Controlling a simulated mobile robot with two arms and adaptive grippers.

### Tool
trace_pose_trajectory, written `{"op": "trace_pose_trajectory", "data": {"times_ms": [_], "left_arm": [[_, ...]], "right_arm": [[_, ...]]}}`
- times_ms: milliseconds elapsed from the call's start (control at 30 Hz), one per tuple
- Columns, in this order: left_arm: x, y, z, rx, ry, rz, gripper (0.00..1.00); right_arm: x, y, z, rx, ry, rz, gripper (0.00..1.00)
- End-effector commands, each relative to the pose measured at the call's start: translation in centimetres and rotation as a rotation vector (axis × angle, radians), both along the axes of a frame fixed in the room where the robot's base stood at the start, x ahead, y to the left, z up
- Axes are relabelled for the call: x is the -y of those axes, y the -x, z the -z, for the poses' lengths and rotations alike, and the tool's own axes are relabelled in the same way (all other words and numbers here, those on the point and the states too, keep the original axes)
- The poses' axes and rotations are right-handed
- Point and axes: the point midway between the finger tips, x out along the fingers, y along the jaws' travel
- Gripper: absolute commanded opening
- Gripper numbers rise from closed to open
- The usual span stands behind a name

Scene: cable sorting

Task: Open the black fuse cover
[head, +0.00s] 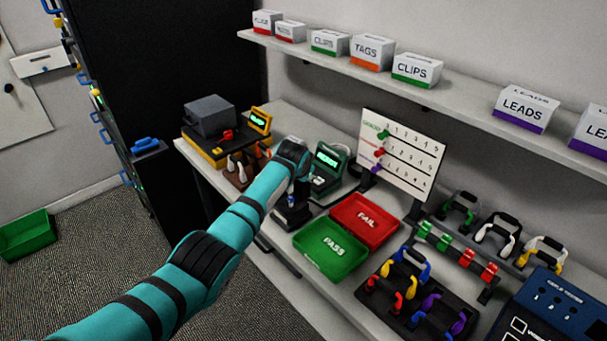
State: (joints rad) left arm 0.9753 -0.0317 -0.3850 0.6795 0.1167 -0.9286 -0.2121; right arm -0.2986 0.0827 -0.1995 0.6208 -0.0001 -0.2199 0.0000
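My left arm reaches in from the lower left over the bench. Its wrist bends down at the end, and my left gripper (291,188) points down, small and partly hidden by the forearm. It is just above a small black fixture (291,216) on the bench, left of the green tray. I cannot tell whether this fixture carries the black fuse cover, whether a cover is open or shut, or whether the gripper touches it. The finger opening is too small to read. My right gripper is out of view.
A green PASS tray (330,250) and a red FAIL tray (365,221) lie right of the fixture. A green READY tester (328,171) stands behind it. A black rack (411,307) of colored cables is at the front right. A shelf (450,95) with labeled boxes hangs above.

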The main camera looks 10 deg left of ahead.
Motion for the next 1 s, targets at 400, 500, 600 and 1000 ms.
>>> {"op": "trace_pose_trajectory", "data": {"times_ms": [400, 500, 600, 1000], "left_arm": [[0.5, -0.3, -0.8, 0.017, 0.008, 0.006, 0.39], [0.4, -0.3, -0.6, 0.015, 0.006, 0.005, 0.39], [0.3, -0.2, -0.5, 0.014, 0.005, 0.004, 0.39], [0.2, 2.1, -3.2, 0.017, 0.004, 0.006, 0.39]], "right_arm": [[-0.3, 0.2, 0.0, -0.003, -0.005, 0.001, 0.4], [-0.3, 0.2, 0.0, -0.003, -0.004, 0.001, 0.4], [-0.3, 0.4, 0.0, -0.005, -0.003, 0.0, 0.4], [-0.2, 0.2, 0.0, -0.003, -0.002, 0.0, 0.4]]}}
